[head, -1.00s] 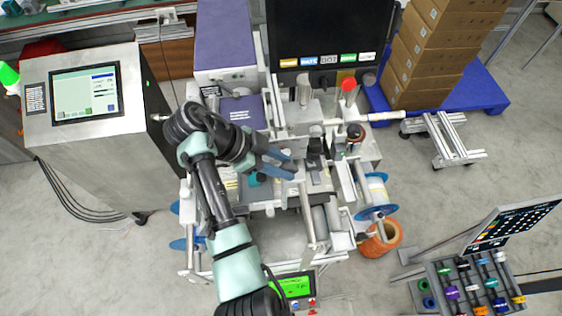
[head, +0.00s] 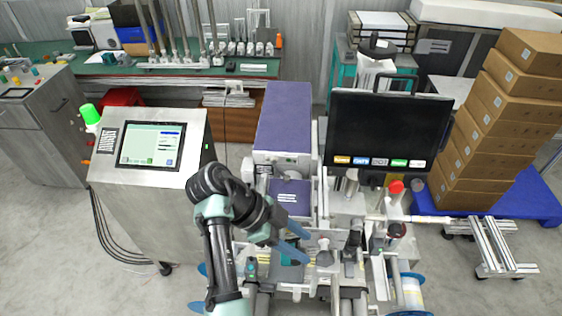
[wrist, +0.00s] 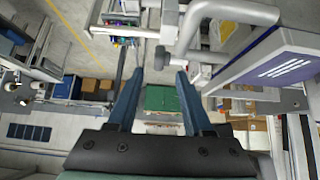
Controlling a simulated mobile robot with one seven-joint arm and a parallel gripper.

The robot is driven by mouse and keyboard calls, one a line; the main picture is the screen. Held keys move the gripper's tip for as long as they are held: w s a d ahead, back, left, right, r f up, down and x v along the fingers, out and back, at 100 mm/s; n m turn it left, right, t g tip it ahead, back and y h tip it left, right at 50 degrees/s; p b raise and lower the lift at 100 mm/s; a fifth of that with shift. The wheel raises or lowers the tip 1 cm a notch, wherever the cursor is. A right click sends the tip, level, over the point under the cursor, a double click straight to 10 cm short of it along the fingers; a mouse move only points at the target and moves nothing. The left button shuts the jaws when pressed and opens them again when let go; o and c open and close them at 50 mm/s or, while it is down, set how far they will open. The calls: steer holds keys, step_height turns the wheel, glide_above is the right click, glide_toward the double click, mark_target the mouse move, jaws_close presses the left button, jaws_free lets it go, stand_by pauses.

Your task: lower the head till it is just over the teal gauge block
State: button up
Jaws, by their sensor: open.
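My gripper (head: 309,248) is over the machine bench, its two blue fingers apart and pointing right. In the wrist view the fingers (wrist: 162,72) stand apart with nothing clasped. A teal-green block (wrist: 162,98) shows between and beyond them; this looks like the teal gauge block. In the head view a teal patch (head: 288,259) shows between the fingers, partly hidden by them. A grey knob (head: 324,252) stands just right of the fingertips, on what may be the head. I cannot tell the gap between head and block.
A purple-topped unit (head: 284,125) and a dark monitor (head: 388,130) stand behind. A red-topped post (head: 396,188) is at the right. A touchscreen cabinet (head: 150,190) is at the left. Stacked cartons (head: 490,130) stand on a blue pallet (head: 535,205). Floor is clear at lower left.

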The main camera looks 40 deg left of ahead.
steer(key=v, duration=0.6)
steer(key=shift+s+r, duration=0.15)
steer(key=shift+r, duration=0.05)
stand_by(0.4)
